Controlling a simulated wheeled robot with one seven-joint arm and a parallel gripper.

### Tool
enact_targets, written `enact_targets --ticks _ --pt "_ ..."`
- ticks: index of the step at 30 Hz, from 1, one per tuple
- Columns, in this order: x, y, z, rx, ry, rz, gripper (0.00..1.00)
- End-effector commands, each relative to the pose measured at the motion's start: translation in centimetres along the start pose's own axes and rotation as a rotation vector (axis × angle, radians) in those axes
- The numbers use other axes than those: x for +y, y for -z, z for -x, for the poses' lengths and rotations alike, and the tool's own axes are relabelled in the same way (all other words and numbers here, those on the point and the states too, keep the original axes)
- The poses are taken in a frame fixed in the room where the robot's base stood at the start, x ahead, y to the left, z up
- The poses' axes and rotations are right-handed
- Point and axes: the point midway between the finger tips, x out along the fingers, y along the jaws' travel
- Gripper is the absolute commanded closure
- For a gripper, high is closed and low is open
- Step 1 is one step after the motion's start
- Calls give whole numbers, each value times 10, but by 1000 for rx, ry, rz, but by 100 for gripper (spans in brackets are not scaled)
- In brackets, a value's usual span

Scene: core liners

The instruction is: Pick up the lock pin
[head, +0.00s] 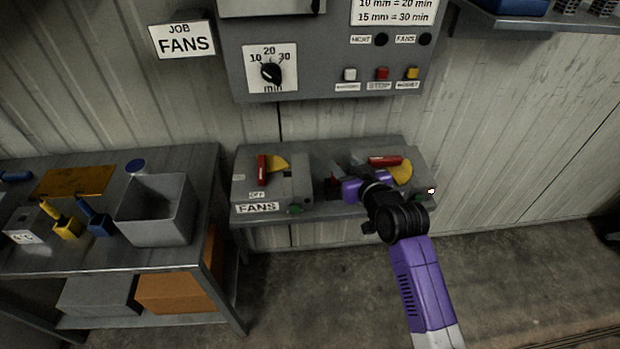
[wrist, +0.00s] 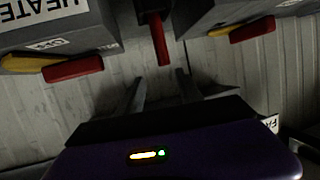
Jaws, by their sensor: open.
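A slim red pin, which looks like the lock pin (wrist: 160,38), shows in the wrist view between two grey switch boxes, one end in a dark holder. My gripper (wrist: 158,88) has its two fingers apart and empty, just short of the pin's free end. No contact shows. In the head view my gripper (head: 338,184) is over the bench between the two boxes, with a small dark and red area at its fingers. The pin cannot be made out clearly there.
The fans switch box (head: 296,184) with a red handle is to the left, another box with a red handle (head: 384,161) to the right. Both stand close to my gripper on a grey bench (head: 330,213). A side table holds a grey bin (head: 157,222).

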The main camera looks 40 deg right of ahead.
Motion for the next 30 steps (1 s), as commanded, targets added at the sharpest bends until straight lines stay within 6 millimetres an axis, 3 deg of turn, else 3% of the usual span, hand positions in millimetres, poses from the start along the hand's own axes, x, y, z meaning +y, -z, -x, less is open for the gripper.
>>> enact_targets --ticks 2,6,17,24,30 --pt "-2 -15 0 -46 10 6 57" --pt "-4 -23 -3 -77 19 16 57" --pt "-5 -24 -35 -75 20 20 57" --pt "-6 -28 -66 -75 20 19 57" --pt "-6 -30 -77 -74 19 20 57"
